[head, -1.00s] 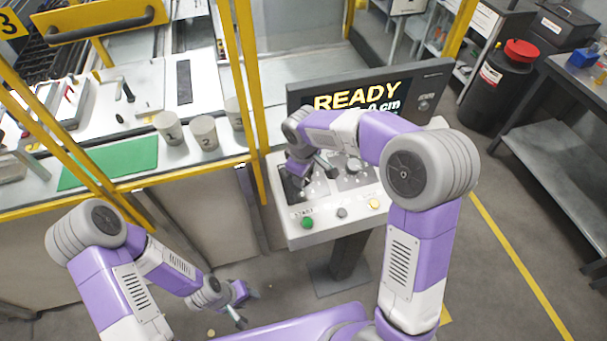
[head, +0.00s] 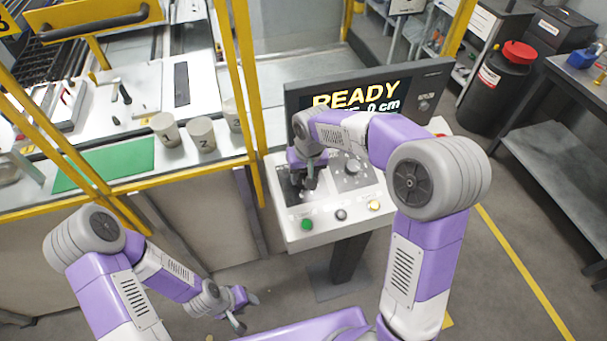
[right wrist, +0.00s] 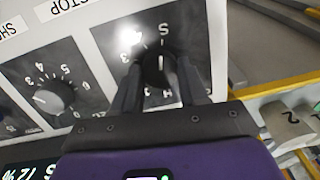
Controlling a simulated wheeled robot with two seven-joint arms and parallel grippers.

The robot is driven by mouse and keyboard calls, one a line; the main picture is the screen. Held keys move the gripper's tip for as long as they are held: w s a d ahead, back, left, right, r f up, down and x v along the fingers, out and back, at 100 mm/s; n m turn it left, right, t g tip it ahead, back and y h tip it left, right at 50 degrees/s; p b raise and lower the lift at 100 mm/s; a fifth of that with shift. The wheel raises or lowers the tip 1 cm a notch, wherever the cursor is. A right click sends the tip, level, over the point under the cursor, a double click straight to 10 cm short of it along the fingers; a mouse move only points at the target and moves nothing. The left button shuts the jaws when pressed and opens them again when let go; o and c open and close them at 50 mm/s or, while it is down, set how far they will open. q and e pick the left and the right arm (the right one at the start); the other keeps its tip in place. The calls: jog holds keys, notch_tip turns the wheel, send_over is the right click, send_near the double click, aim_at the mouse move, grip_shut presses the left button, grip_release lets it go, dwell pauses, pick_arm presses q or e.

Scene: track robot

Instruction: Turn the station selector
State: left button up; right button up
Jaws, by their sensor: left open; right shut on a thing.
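The station selector (right wrist: 160,68) is a dark knob on a black plate with white letters and digits around it, in the right wrist view. My right gripper (right wrist: 158,85) is shut on this knob, one finger on each side, and the fingers hide part of it. In the head view my right gripper (head: 304,182) is over the left part of the sloped control panel (head: 330,222) and hides the knob. My left gripper (head: 240,308) is open and empty, low in front of the panel, away from it.
A second numbered dial (right wrist: 55,97) is beside the held knob; it also shows in the head view (head: 351,168). Green (head: 306,224), dark (head: 341,215) and yellow (head: 374,205) buttons line the panel's front. A screen (head: 365,100) reading READY stands behind. Yellow posts (head: 247,90) rise at left.

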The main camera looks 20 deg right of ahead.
jog(key=shift+m, duration=0.4)
jog(key=o, duration=1.1)
jog(key=shift+c, duration=0.2)
jog(key=r, duration=0.5)
jog(key=s+r+p, duration=0.1)
jog(key=r, duration=0.1)
jog(key=shift+d+r, duration=0.25)
